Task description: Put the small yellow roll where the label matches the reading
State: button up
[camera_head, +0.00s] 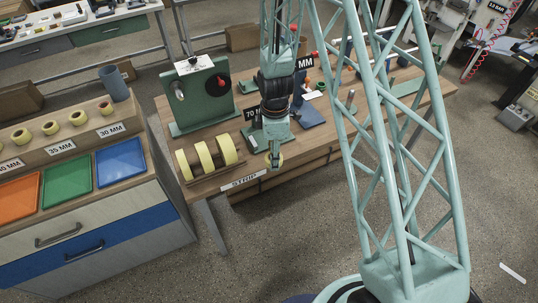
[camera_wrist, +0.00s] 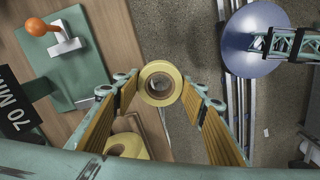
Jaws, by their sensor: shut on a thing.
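My gripper (camera_head: 275,160) hangs at the front edge of the workbench, near the STRIP label. In the wrist view, the small yellow roll (camera_wrist: 160,67) sits at the fingertips of my gripper (camera_wrist: 160,88), its round open end facing the camera. The gripper is shut on it. On the shelf at left, several small yellow rolls (camera_head: 50,127) stand behind labels reading 40 MM (camera_head: 10,166), 35 MM (camera_head: 61,147) and 30 MM (camera_head: 110,131). A 70 MM label (camera_wrist: 16,108) shows at the left of the wrist view. No measured reading is legible.
Large yellow rolls (camera_head: 205,157) stand on a holder at the bench's left front. A green upright device (camera_head: 200,92) with a dark dial is behind them. Orange, green and blue trays (camera_head: 120,162) lie on the left cabinet. A floor gap separates cabinet and bench.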

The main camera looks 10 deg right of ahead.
jog(key=w+m+b, duration=0.1)
jog(key=w+d+m+b, duration=0.1)
jog(key=m+b, duration=0.1)
jog(key=b, duration=0.1)
jog(key=shift+w+d+f+m, duration=0.15)
jog(key=shift+w+f+m, duration=0.25)
jog(key=w+m+b, duration=0.1)
jog(key=m, duration=0.1)
jog(key=w+d+m+b, duration=0.1)
jog(key=m+b, duration=0.1)
jog(key=shift+w+d, duration=0.2)
jog(key=shift+w, duration=0.1)
jog(key=w+m+b, duration=0.1)
jog(key=d+m+b, duration=0.1)
jog(key=m+b, duration=0.1)
jog(key=shift+w+d, duration=0.1)
jog(key=shift+w, duration=0.25)
jog(key=m+b, duration=0.1)
jog(key=w+d+m+b, duration=0.1)
jog(key=m, duration=0.1)
jog(key=shift+w+d+r+b, duration=0.1)
jog(key=shift+w+r+b, duration=0.15)
jog(key=shift+b, duration=0.15)
jog(key=shift+w+d+r+m+b, duration=0.2)
jog(key=shift+w+d+m+b, duration=0.25)
jog(key=shift+m+b, duration=0.5)
jog(key=shift+w+d+r+m, duration=0.1)
jog(key=shift+r+m, duration=0.05)
jog(key=shift+m, duration=0.3)
